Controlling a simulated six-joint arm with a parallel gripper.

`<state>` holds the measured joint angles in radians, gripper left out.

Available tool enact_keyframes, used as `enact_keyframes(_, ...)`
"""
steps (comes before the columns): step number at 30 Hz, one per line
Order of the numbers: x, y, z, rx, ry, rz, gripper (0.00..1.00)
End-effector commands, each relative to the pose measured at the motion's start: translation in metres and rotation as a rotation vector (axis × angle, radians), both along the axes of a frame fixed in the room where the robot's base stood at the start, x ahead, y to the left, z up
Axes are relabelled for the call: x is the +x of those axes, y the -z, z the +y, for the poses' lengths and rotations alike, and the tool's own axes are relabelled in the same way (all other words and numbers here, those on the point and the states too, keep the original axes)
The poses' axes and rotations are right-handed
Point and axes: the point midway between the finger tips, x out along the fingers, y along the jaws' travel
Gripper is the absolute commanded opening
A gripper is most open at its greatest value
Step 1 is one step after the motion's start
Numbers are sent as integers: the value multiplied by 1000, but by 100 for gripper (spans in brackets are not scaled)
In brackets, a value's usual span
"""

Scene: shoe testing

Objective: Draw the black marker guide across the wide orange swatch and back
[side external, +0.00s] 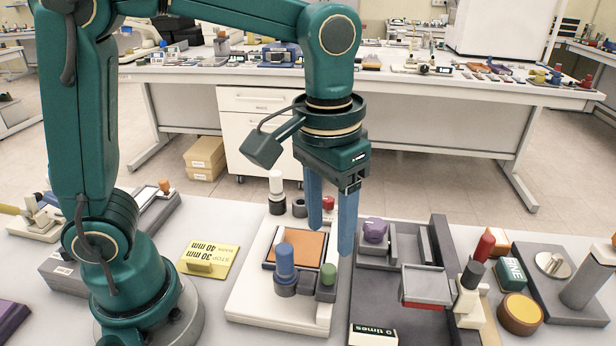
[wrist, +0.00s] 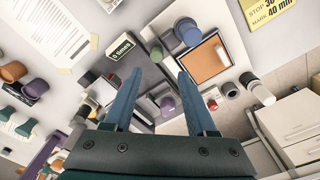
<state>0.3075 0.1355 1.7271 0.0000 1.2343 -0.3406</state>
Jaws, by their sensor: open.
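The wide orange swatch (side external: 303,241) lies flat in a frame on a white board; it also shows in the wrist view (wrist: 203,66). An upright piece with a white top and black lower part (side external: 276,192) stands behind the swatch; in the wrist view it (wrist: 257,88) is right of the swatch. I cannot tell whether it is the black marker guide. Blue (side external: 285,262) and green (side external: 328,273) knobs stand at the swatch's near edge. My gripper (side external: 331,240) points down, open and empty, above the board's right side. Its blue fingers (wrist: 159,74) are apart in the wrist view.
A grey cylinder (side external: 299,207) and a red knob (side external: 327,203) stand behind the swatch. A yellow card (side external: 208,258) lies left.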

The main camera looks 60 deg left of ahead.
Motion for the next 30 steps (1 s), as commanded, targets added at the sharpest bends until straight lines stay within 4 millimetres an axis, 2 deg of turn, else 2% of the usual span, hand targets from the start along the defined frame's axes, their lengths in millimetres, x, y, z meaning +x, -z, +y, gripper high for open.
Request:
enact_keyframes(6,-4,19,-8,16,34,47,57)
enact_keyframes(16,-4,57,-7,15,34,44,57)
enact_keyframes(27,-3,64,-7,14,34,40,57)
enact_keyframes(29,-3,64,-7,14,34,40,38)
enact_keyframes(30,-3,63,-7,14,34,40,23)
